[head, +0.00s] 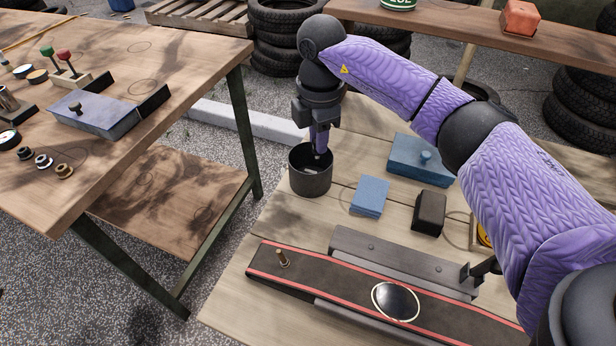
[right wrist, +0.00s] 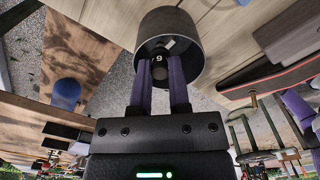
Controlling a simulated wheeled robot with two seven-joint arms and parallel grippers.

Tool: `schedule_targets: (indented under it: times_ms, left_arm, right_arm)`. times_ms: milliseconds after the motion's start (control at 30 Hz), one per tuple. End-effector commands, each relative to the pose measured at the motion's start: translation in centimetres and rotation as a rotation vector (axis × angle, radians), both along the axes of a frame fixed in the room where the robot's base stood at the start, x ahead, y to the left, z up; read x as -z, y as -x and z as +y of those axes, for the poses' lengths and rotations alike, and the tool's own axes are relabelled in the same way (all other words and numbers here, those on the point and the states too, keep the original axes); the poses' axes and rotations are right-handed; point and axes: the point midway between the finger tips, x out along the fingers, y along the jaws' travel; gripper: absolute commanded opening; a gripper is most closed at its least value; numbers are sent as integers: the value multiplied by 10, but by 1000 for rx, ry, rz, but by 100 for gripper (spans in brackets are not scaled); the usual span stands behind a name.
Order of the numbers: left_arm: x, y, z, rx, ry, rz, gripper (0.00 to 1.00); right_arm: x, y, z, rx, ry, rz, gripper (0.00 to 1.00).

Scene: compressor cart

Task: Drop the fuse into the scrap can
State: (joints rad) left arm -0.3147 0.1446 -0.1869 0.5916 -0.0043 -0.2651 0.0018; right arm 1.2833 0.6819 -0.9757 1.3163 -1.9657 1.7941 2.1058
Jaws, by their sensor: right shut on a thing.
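The scrap can (head: 310,184) is a dark round pot on the pale plank surface, and its open mouth also shows in the right wrist view (right wrist: 152,24). My right gripper (head: 320,153) points down at the can, with its fingertips at the mouth. In the right wrist view its purple fingers (right wrist: 161,62) are shut on a small dark piece with a pale mark, the fuse (right wrist: 159,56), which lies within the can's outline. A small pale piece shows inside the can beyond it. My left gripper is not in view.
A blue block (head: 370,195), a blue lidded box (head: 420,158) and a black block (head: 429,213) stand right of the can. A red-edged belt (head: 340,287) lies in front. The wooden workbench (head: 150,60) on the left holds several small parts.

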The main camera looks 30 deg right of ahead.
Motion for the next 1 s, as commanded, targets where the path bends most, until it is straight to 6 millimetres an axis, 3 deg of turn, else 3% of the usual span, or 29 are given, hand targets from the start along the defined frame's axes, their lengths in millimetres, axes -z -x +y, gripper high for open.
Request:
schedule_targets:
  times_ms: [67,100,300,567,800,1000]
  left_arm:
    - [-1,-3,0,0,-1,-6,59]
    - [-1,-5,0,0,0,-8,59]
    - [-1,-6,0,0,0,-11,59]
    - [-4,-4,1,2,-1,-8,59]
    - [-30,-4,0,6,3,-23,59]
    - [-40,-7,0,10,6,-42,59]
  right_arm:
    - [-2,0,0,0,0,-2,0]
    - [-2,0,0,0,0,-2,24]
    - [-2,0,0,0,0,-1,63]
    - [-7,0,0,0,0,-2,63]
    - [-69,0,0,0,-1,-7,63]
    - [-99,0,0,0,0,-4,63]
